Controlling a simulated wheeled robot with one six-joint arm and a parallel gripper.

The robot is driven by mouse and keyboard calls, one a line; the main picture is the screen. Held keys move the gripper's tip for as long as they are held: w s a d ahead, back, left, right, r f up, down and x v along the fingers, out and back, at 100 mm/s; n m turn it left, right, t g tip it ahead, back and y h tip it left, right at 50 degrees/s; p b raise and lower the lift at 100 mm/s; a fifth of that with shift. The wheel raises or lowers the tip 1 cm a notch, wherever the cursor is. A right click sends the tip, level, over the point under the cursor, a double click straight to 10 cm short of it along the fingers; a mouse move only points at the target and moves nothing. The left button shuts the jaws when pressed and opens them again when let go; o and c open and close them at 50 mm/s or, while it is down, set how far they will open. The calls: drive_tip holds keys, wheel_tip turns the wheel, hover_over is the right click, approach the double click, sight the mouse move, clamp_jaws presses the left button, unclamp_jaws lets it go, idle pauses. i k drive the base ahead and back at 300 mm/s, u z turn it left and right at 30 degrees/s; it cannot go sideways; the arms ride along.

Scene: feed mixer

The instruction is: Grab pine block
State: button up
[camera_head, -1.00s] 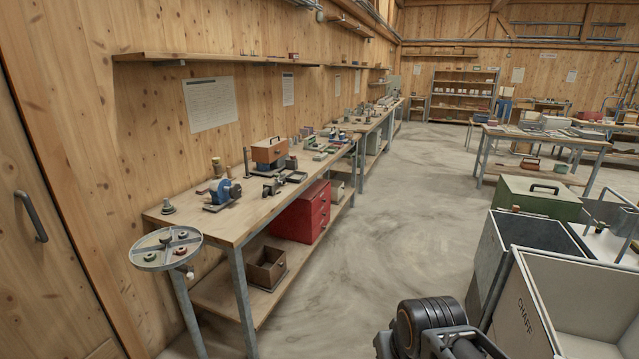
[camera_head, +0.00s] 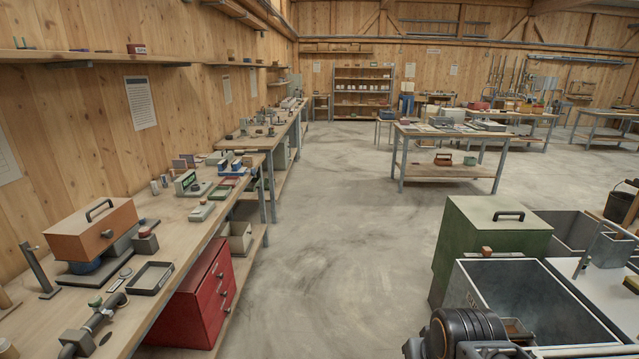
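I cannot pick out a pine block for certain. Several small blocks (camera_head: 183,163) stand on the long workbench (camera_head: 170,208) at the left, too small to tell their wood. A small brown piece (camera_head: 515,330) shows low in the open grey metal bin at the lower right, partly hidden by my arm. Part of my arm, dark and rounded, shows at the bottom edge right of centre. My gripper's fingers are not in view.
An orange-brown box (camera_head: 92,232) and a red drawer cabinet (camera_head: 198,300) are at the left bench. A green lidded box (camera_head: 490,240) stands behind the open metal bin (camera_head: 535,290) at right. The concrete floor between is clear. A table (camera_head: 450,172) stands further back.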

sight(248, 160)
drive_tip(key=z, duration=0.05)
drive_tip(key=i, duration=2.25)
drive_tip(key=u, duration=0.85)
drive_tip(key=i, duration=2.2)
drive_tip(key=u, duration=1)
drive_tip(key=i, duration=0.45)
drive_tip(key=u, duration=0.1)
